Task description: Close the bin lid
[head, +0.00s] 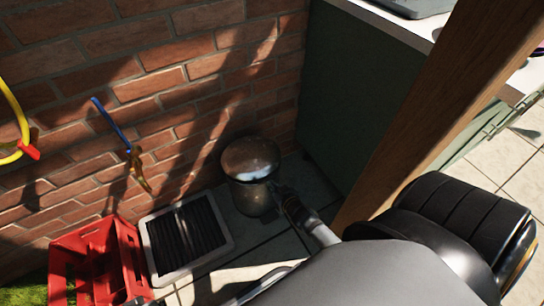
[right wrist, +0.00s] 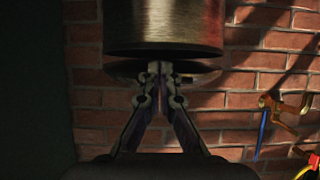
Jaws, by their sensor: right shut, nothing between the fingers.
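The bin (head: 247,196) is a small round metal bin standing on the paving against the brick wall. Its shiny domed lid (head: 250,156) is on top in the head view. The right wrist view shows the bin upside down, with its brushed metal body (right wrist: 165,25) at the top and the dark lid (right wrist: 120,68) below. My right gripper (head: 276,187) is shut and empty, its fingertips (right wrist: 160,70) at the lid's front edge. Whether they touch it, and whether a small gap stays under the lid, I cannot tell. My left gripper is not clearly in view.
A grey-framed grate (head: 231,240) lies left of the bin, with a red crate (head: 66,254) beyond it. A green cabinet (head: 338,95) and a wooden post (head: 440,110) stand to the right. A tap (head: 137,168) is on the brick wall.

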